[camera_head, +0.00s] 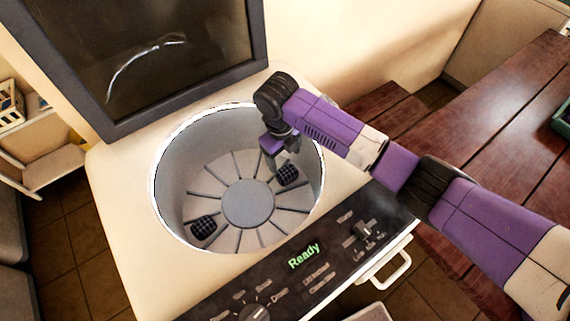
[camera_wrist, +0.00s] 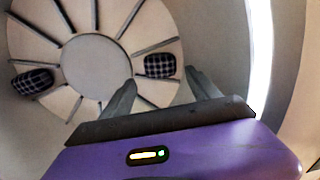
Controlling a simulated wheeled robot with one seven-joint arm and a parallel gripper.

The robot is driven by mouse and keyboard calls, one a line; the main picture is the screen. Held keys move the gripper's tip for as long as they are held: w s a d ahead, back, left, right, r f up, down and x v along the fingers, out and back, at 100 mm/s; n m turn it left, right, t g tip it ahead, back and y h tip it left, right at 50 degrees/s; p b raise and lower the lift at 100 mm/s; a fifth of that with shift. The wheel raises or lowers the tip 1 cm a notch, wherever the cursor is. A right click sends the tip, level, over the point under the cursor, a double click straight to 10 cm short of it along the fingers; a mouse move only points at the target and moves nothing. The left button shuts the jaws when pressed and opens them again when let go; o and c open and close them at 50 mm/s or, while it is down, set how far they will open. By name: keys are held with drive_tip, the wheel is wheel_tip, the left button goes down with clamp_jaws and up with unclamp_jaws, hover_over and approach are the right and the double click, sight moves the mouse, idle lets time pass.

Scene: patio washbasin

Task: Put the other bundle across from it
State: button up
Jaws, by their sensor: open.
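Two dark checked bundles lie on the slotted floor of a round drum (camera_head: 172,180) in a top-loading washer. One bundle (camera_head: 203,227) is at the near left of the drum's hub (camera_head: 248,203); it also shows at the left in the wrist view (camera_wrist: 32,81). The other bundle (camera_head: 288,174) is on the far right side of the hub, roughly opposite; it shows in the wrist view (camera_wrist: 159,66) between and beyond my fingertips. My gripper (camera_head: 284,157) reaches down into the drum above this right bundle. Its fingers are apart, with nothing held between them in the wrist view (camera_wrist: 160,80).
The drum wall surrounds my gripper closely on the right. The dark lid (camera_head: 150,55) stands open behind. The control panel (camera_head: 300,262) reads "Ready" along the front. A wooden table (camera_head: 500,120) stands at the right.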

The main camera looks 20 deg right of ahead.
drive_tip(key=shift+r, duration=1.2)
drive_tip(key=shift+s+a, duration=0.15)
